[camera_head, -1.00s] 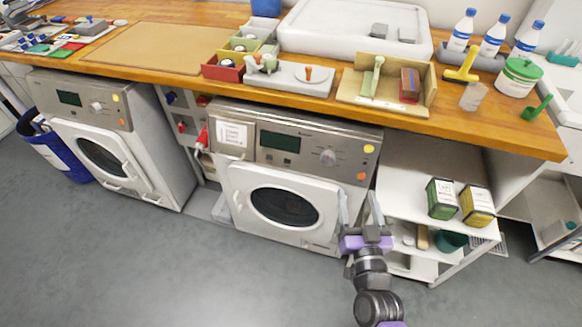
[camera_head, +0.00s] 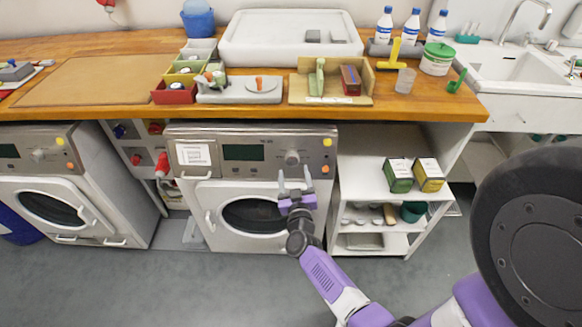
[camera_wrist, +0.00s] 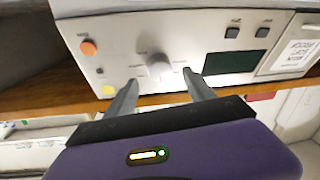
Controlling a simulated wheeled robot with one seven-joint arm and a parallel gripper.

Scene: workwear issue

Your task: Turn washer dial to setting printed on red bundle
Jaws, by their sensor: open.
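The washer (camera_head: 262,150) under the counter has a round grey dial (camera_head: 292,158) on its control panel, right of a dark display. The dial also shows in the wrist view (camera_wrist: 158,67), where the panel appears upside down. My gripper (camera_head: 295,176) is open and empty, in front of the panel just below the dial. In the wrist view its fingertips (camera_wrist: 160,80) lie either side of the dial's near edge; I cannot tell how far off they are. The marks around the dial are too small to read. I cannot make out a red bundle with print for certain.
A second machine (camera_head: 40,160) with its own dial stands at the left. A shelf unit (camera_head: 362,180) with green and yellow boxes stands right of the washer.

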